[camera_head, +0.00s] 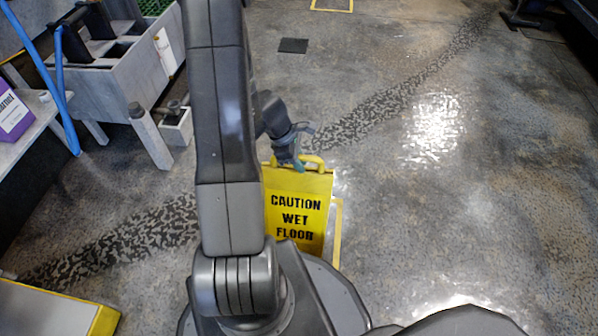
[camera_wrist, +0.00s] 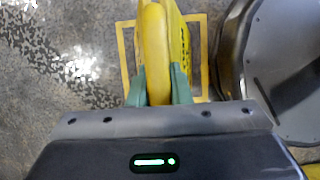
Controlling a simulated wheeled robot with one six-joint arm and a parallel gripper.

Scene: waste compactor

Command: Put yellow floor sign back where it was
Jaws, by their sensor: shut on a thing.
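The yellow floor sign (camera_head: 297,213) reads "CAUTION WET FLOOR" and stands upright in the head view, just in front of my base. My gripper (camera_head: 299,160) is at the sign's top handle. In the wrist view my gripper (camera_wrist: 158,85) has its green fingers on both sides of the yellow handle (camera_wrist: 155,50), shut on it. A yellow outlined rectangle on the floor (camera_wrist: 124,60) lies below the sign in the wrist view. Its right edge also shows beside the sign in the head view (camera_head: 337,235). I cannot tell whether the sign's feet touch the floor.
A grey bench-like unit (camera_head: 125,90) with a blue hose (camera_head: 60,90) stands at the left. A purple container (camera_head: 12,112) is on a ledge at the far left. Another yellow floor outline (camera_head: 332,10) is at the top. The floor to the right is open.

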